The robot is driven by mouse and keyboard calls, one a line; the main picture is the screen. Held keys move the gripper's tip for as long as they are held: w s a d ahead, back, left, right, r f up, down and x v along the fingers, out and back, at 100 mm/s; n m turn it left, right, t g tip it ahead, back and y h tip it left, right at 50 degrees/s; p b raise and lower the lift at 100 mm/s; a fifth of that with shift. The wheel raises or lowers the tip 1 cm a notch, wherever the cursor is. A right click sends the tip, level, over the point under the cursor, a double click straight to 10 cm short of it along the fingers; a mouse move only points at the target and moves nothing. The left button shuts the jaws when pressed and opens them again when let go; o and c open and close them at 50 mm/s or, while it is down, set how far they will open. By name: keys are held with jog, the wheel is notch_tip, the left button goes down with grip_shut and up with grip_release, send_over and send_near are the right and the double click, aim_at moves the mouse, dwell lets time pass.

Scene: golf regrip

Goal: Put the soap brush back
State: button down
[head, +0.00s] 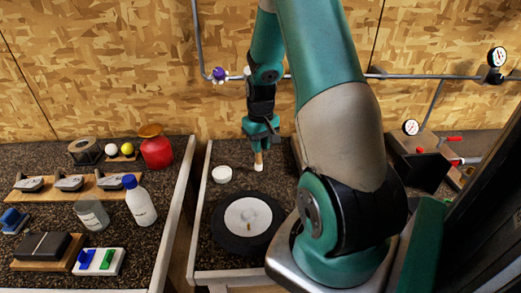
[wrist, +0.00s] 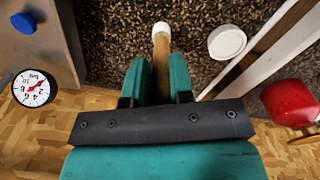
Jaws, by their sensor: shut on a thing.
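My gripper (head: 262,137) is shut on the soap brush (head: 258,159), a slim wooden handle with a pale tip. The brush points down toward the dark speckled counter, and I cannot tell whether its tip touches it. In the wrist view the brush (wrist: 161,47) stands out between the two teal fingers (wrist: 160,80), pale end away from me. A small white round dish (head: 222,174) lies left of the brush in the head view. It also shows in the wrist view (wrist: 227,42), right of the brush tip. The upper handle is hidden by the fingers.
A black disc with a pale centre (head: 248,217) lies nearer on the counter. The left bench holds a white bottle (head: 141,203), a glass (head: 91,214), a red container (head: 156,152) and club heads (head: 69,182). A metal pipe (head: 430,76) runs along the wall behind.

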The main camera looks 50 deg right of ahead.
jog(key=shift+f, duration=1.4)
jog(key=c, duration=1)
grip_release()
jog(key=shift+f, duration=0.1)
notch_tip(320, 180, up, 12)
jog(key=b, duration=0.2)
jog(key=a+r+n+t+y, duration=0.1)
jog(key=a+r+n, duration=0.15)
jog(key=a, duration=0.65)
jog(key=a+r+n, duration=0.2)
jog(key=a+r, duration=0.1)
jog(key=a, duration=0.7)
jog(key=s+a+r+n+y, duration=0.1)
jog(key=s+a+n, duration=0.2)
jog(key=s+a, duration=0.4)
jog(key=s+a+r+n+g+y, duration=0.1)
jog(key=s+a+r+n+y, duration=0.1)
jog(key=s+a+n, duration=0.2)
jog(key=s+a, duration=0.3)
jog(key=a, duration=0.5)
jog(key=shift+r, duration=0.15)
